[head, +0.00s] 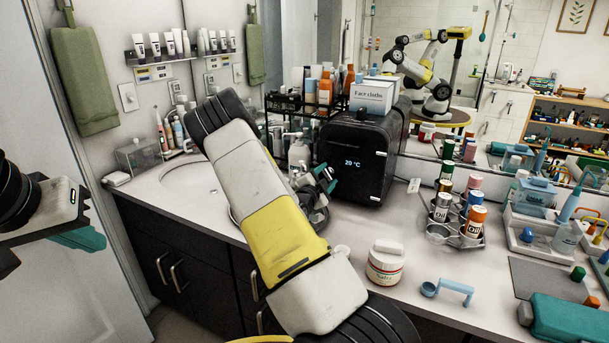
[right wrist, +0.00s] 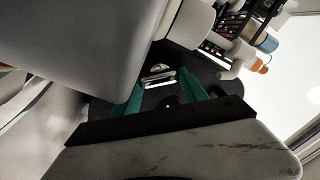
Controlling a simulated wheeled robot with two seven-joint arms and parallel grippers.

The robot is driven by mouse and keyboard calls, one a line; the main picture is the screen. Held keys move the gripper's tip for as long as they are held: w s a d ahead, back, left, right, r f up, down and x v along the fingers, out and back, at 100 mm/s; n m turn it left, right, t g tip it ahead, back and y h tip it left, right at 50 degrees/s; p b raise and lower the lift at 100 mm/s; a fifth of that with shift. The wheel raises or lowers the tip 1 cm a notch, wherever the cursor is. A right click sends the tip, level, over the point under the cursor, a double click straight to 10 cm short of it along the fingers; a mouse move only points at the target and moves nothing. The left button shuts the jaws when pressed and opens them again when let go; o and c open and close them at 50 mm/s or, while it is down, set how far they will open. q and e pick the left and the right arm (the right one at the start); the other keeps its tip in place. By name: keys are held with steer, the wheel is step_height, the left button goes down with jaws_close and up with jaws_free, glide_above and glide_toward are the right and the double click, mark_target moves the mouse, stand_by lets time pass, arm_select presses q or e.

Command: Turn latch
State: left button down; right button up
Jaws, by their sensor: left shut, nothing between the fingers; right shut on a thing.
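A small silver metal piece, which looks like the latch (right wrist: 158,74), shows between my fingertips in the right wrist view, against a dark surface. My right gripper (right wrist: 162,82) has its green fingers closed on it, one on each side. In the head view my right gripper (head: 326,180) is at the left side of the black cabinet (head: 352,178) with the 20 °C display. My arm and gripper hide the latch there. My left gripper (head: 88,239) is at the far left, shut and empty, away from the counter.
A box of face cloths (head: 371,97) and several bottles stand on and behind the cabinet. A white jar (head: 385,262), a can rack (head: 452,235) and a blue scoop (head: 447,291) are on the counter to the right. The sink (head: 190,178) lies behind my right arm.

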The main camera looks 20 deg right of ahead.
steer(key=n, duration=0.5)
steer(key=shift+a+n, duration=0.1)
steer(key=shift+n, duration=0.2)
steer(key=n, duration=0.4)
steer(key=shift+n, duration=0.3)
steer(key=o, duration=1.4)
steer(key=shift+r, duration=0.1)
steer(key=shift+w, duration=0.1)
steer(key=shift+r, duration=0.1)
